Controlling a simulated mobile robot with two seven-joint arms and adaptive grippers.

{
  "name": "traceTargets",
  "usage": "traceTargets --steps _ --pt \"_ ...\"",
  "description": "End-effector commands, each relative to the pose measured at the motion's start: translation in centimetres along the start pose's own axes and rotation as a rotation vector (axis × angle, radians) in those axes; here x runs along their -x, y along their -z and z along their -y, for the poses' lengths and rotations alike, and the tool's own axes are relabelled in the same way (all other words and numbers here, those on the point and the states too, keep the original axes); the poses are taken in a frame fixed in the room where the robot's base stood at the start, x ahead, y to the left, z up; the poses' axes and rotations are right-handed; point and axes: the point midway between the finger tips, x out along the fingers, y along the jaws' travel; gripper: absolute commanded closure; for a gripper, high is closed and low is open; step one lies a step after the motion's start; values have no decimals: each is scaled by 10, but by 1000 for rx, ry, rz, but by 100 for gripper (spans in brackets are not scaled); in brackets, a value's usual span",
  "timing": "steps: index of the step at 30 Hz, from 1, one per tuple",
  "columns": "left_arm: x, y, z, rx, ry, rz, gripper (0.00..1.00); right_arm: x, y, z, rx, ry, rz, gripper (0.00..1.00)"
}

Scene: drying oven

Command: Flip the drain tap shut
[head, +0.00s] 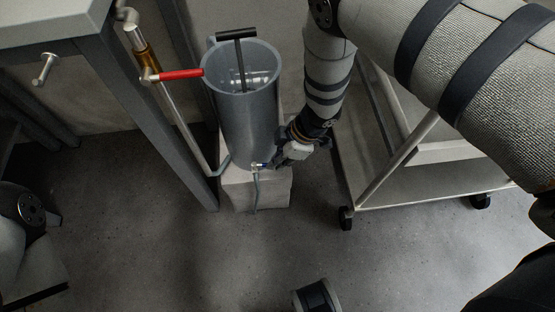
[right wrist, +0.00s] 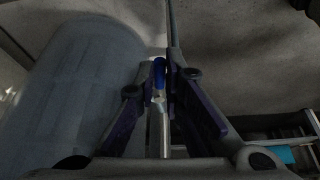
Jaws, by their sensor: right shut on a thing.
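The drain tap (head: 259,167) sits low on the front of a tall grey cylinder (head: 248,125), which stands on a pale block. In the right wrist view the tap shows as a metal body with a blue lever (right wrist: 159,72). My right gripper (head: 272,164) is at the tap from the right side. In the right wrist view its two fingers (right wrist: 158,92) are closed around the tap's lever. The exact lever angle is hard to tell. My left arm shows only in part at the lower left, and its gripper is out of view.
A red-handled valve (head: 180,74) on a pipe is at the cylinder's upper left. A black T-handle (head: 237,36) stands in the cylinder. A white wheeled cart (head: 440,185) is to the right, a grey-legged table (head: 150,100) to the left. The floor in front is mostly clear.

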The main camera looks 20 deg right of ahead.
Motion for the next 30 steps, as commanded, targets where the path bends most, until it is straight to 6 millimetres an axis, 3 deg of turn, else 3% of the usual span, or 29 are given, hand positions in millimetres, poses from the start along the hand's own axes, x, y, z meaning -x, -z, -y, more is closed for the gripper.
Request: traceTargets --steps 3,13,14,16,30 --pt "-14 3 0 0 0 17 100 -5 -1 -6 71 28 -1 100" --pt "-13 3 0 0 0 17 100 0 0 -8 95 37 0 100" --pt "-13 3 0 0 0 17 100 0 0 -8 95 37 1 84" --pt "-13 3 0 0 0 17 100 0 0 -8 95 37 1 71" --pt "-10 2 0 0 1 13 100 1 1 -6 81 32 -2 71"
